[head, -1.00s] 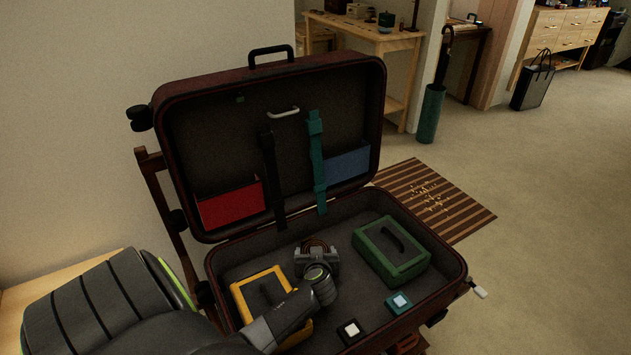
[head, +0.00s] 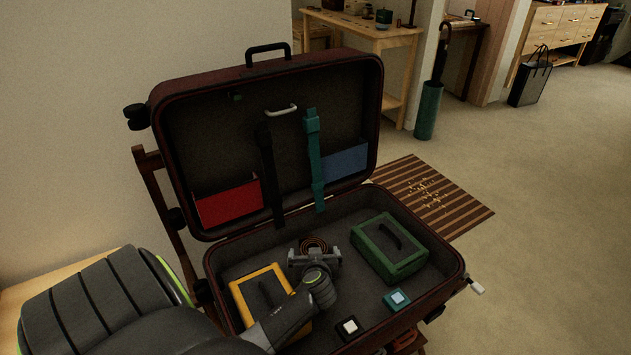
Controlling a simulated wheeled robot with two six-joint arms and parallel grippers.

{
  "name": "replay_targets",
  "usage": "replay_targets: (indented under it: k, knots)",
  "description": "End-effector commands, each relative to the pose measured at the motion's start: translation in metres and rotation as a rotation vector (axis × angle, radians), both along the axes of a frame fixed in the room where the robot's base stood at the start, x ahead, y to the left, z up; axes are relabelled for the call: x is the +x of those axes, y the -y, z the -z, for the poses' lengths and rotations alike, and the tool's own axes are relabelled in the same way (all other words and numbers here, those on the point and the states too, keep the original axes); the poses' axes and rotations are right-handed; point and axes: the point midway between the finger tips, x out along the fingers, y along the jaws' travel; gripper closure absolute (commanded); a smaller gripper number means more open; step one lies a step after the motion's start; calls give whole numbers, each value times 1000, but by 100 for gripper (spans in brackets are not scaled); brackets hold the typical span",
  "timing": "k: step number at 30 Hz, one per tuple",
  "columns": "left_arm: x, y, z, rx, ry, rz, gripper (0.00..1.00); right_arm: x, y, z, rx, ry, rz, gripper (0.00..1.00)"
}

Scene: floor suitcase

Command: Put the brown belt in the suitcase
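The open suitcase (head: 218,262) has its lid raised at the back and its base in front. The brown belt (head: 314,243) is a small coil inside the base, near the hinge side. My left gripper (head: 314,252) reaches over the base from the left and is just in front of the coil. Its fingers look spread apart, with the coil showing beyond them. The gripper hides the coil's lower part, so I cannot tell if they touch. My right gripper is not in view.
In the base are a yellow-framed case (head: 245,305), a green case (head: 390,250), a white-topped small box (head: 349,327) and a teal small box (head: 397,299). The lid has a red pocket (head: 227,204), a blue pocket (head: 345,162) and hanging straps. A striped mat (head: 435,200) lies right.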

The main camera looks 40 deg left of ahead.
Motion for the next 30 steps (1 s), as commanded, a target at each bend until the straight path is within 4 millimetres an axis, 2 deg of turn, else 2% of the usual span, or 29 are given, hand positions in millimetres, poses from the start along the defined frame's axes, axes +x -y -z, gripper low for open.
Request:
replay_targets:
  k: [6,13,18,30]
  knots:
    - [-28,30,-23,-5,2,-2,1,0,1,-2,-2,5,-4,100]
    - [-50,54,-40,-3,0,-2,1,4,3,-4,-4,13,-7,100]
    - [-57,61,-46,-1,1,-2,1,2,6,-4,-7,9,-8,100]
    - [-57,62,-47,0,1,-1,1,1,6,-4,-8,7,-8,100]
